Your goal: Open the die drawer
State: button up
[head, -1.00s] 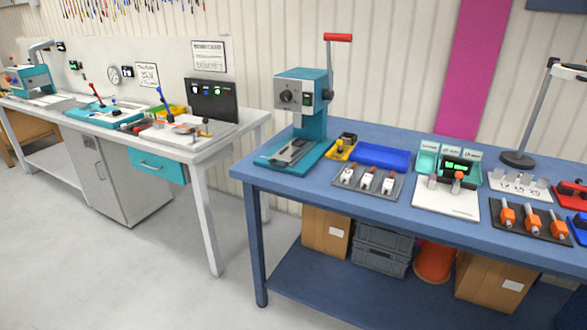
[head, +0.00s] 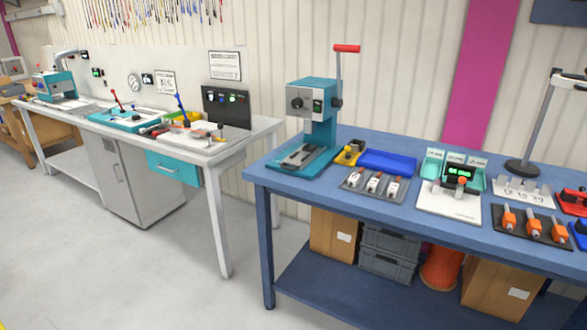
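A teal drawer (head: 175,171) with a pale bar handle hangs under the top of the white bench at left. It looks shut. It is the only drawer I can make out, and I cannot read a label on it. My gripper is not in view.
The white bench (head: 235,150) carries a dark switch panel (head: 226,108), levers and small tools; a grey cabinet (head: 135,182) stands under it. The blue bench (head: 257,174) at right holds a teal lever press (head: 312,120) and trays. The floor (head: 120,270) in front is clear.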

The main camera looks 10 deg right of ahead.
aim_at(299, 159)
jog(key=u, duration=0.1)
jog(key=i, duration=0.95)
jog(key=z, duration=0.25)
jog(key=k, duration=0.2)
jog(key=u, duration=3.05)
